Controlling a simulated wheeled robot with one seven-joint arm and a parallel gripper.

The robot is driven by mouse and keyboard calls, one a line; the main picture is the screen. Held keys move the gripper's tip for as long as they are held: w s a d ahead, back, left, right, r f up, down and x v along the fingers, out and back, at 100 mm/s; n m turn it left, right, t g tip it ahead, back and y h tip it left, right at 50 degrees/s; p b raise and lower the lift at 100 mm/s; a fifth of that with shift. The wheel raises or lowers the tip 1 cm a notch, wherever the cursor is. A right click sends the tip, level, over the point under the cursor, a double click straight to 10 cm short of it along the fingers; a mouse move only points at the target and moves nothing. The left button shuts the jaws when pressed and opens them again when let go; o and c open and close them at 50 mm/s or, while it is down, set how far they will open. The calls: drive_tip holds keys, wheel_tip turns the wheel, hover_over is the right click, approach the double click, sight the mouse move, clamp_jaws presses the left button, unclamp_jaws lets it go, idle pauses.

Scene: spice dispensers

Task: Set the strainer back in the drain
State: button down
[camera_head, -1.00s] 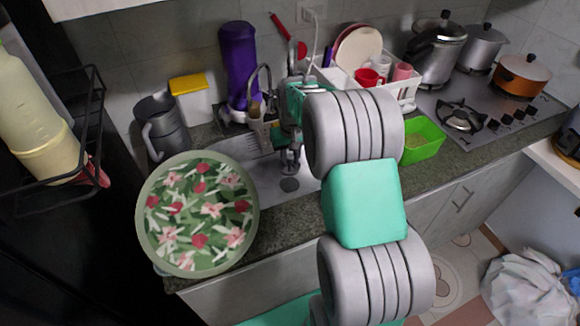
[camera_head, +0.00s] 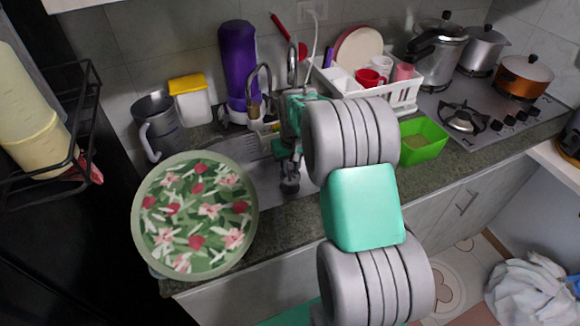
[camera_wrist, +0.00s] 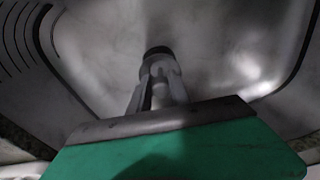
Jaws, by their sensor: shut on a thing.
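My gripper (camera_head: 290,176) points down into the metal sink (camera_head: 248,172), its fingertips low over the basin floor. In the wrist view my gripper (camera_wrist: 158,75) is shut on a small dark round piece, the strainer (camera_wrist: 158,52), at the fingertips. Only its edge shows, and the fingers cover the rest. In the head view the gripper is over the place of the drain, which is mostly hidden. I cannot tell whether the strainer touches the drain.
A floral round tray (camera_head: 195,215) covers the sink's left side. The faucet (camera_head: 262,85) and a purple dispenser (camera_head: 238,65) stand behind. A white dish rack (camera_head: 405,95) and green container (camera_head: 424,143) are to the right.

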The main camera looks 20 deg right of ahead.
sight(290, 177)
drive_tip(key=shift+f+b, duration=0.45)
drive_tip(key=shift+f, duration=0.55)
drive_tip(key=shift+f+b, duration=0.7)
drive_tip(key=shift+f, duration=0.45)
drive_tip(key=c, duration=1.1)
unclamp_jaws()
